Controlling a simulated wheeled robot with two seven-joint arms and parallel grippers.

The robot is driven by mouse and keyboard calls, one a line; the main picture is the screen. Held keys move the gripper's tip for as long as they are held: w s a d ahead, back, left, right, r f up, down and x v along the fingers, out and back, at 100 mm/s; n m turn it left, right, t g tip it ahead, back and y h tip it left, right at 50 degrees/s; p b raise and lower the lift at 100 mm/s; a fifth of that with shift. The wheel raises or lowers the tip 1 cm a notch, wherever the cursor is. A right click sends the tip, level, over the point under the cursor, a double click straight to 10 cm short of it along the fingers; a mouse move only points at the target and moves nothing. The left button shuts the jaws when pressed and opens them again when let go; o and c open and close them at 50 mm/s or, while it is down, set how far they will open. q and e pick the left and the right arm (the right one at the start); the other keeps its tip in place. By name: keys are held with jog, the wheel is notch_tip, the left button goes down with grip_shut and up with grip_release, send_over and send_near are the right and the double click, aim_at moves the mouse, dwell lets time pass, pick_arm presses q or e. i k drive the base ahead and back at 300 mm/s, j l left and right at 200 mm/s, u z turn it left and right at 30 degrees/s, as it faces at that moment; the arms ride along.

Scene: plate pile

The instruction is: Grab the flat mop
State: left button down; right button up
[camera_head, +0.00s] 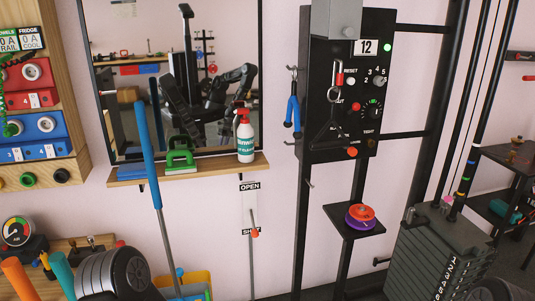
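A long mop handle with a blue grip (148,155) and a grey lower pole leans upright, left of centre, in front of the mirror's lower left corner. Its lower end runs down to the bottom edge beside a yellow bucket (199,279). The mop's head cannot be made out. Neither of my grippers shows directly. The mirror (222,55) shows a dark reflection of my body and arms, too small to tell the gripper state.
A wooden shelf (215,168) under the mirror holds a spray bottle (245,138), a green brush-like tool (180,154) and a blue cloth. A black rack (343,125) stands right of centre.

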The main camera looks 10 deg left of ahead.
aim_at(143, 129)
jog(key=i+l+u, duration=0.25)
jog(key=i+l, duration=0.2)
jog(key=i+l+u, duration=0.3)
jog(key=i+l, duration=0.2)
jog(key=l, duration=0.1)
